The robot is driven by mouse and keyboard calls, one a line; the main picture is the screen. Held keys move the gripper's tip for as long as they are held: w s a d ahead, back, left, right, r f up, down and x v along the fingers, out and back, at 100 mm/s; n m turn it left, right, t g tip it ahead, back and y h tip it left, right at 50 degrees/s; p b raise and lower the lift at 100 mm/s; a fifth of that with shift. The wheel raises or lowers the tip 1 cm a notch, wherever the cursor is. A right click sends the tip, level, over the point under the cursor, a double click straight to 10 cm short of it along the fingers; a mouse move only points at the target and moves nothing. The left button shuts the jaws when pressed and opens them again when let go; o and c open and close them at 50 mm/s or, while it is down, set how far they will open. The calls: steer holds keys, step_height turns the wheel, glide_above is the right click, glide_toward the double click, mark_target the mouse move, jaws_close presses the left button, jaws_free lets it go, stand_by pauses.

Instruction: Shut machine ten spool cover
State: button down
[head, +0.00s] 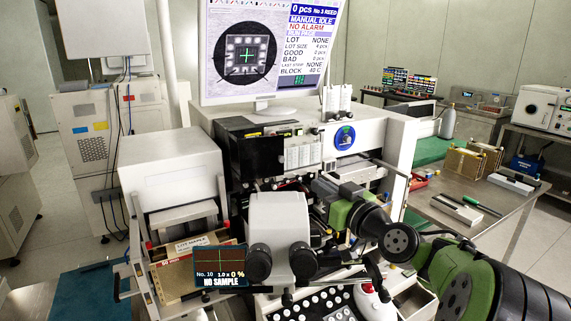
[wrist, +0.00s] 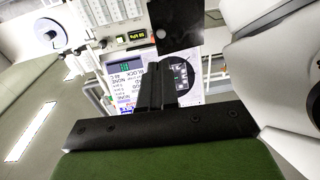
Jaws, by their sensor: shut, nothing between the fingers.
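Machine ten is the white wire bonder (head: 370,140) in the middle of the head view; the display before it reads "No. 10". My gripper's dark fingers (wrist: 157,88) are together and empty in the wrist view, apart from the disc. In the head view my green and black arm reaches in from the right; its fingertips are hard to make out there.
The white microscope (head: 277,225) stands close left of my arm. A black plate (wrist: 175,25) lies beyond the fingertips in the wrist view. The monitor (head: 265,50) stands above the machine. A steel table (head: 495,205) with small parts is at the right.

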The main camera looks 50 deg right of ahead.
mark_target(283, 160)
steer(key=p+x, duration=0.1)
steer(key=x, duration=1.2)
steer(key=shift+w+d+b, duration=0.65)
steer(key=shift+w+d, duration=0.15)
steer(key=shift+d, duration=0.1)
